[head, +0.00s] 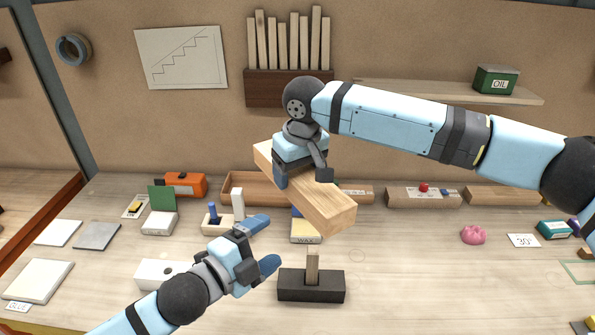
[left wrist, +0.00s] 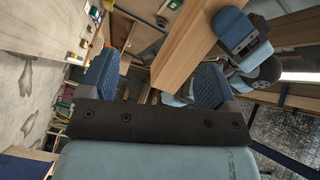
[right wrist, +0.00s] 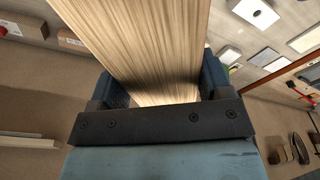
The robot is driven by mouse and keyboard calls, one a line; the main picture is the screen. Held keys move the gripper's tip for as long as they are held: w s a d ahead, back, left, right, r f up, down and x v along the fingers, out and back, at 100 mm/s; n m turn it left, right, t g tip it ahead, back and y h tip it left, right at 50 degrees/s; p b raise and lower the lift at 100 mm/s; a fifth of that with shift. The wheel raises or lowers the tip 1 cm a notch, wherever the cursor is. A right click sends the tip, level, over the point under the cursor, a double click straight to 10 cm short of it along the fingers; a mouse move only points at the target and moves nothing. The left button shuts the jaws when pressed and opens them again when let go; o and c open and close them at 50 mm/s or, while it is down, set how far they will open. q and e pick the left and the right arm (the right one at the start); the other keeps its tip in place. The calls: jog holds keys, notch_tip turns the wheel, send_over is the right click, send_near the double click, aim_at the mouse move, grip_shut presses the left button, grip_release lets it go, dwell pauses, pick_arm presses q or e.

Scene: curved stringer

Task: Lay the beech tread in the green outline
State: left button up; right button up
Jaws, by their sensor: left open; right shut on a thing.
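The beech tread (head: 325,205) is a long pale wooden block held in the air above the middle of the bench, slanting down to the right in the head view. My right gripper (head: 302,177) is shut across it from above; the tread also fills the space between the fingers in the right wrist view (right wrist: 150,45). My left gripper (head: 265,244) is open and empty, below and left of the tread, apart from it. The tread also shows beyond the left fingers in the left wrist view (left wrist: 190,45). A green outline (head: 573,268) shows partly at the right edge of the bench.
A dark block with an upright wooden peg (head: 311,287) stands below the tread. A wax block (head: 305,232), a white block (head: 155,272) and a blue-handled tool (head: 213,217) are near my left gripper. A pink lump (head: 473,235) and a 30° card (head: 523,240) lie towards the outline.

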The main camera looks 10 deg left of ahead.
jog(key=shift+r, duration=0.1)
jog(key=shift+d, duration=0.1)
jog(key=s+d+f+m, duration=0.3)
jog(key=d, duration=0.7)
jog(key=s+d+f+m+h, duration=0.1)
jog(key=s+d+f+m, duration=0.15)
jog(key=d, duration=0.85)
jog(key=s+d+f+m, duration=0.2)
jog(key=s+d+f, duration=0.1)
jog(key=d, duration=0.7)
pick_arm(q)
jog(key=s+a+f+n+g+y, duration=0.1)
jog(key=s+f+n, duration=0.4)
jog(key=f, duration=0.5)
jog(key=s+a+f+n+g+y, duration=0.1)
jog(key=s+a+f+n+y, duration=0.2)
jog(key=s+f+n, duration=0.3)
jog(key=s+a+f+n+y, duration=0.3)
jog(key=s+f+n, duration=0.3)
jog(key=f, duration=0.8)
jog(key=shift+a+n+g, duration=0.4)
jog(key=shift+a+n, duration=0.1)
jog(key=shift+n, duration=0.3)
pick_arm(e)
jog(key=s+f, duration=0.5)
jog(key=f, duration=0.1)
jog(key=shift+s+f, duration=0.25)
jog(key=shift+s, duration=0.05)
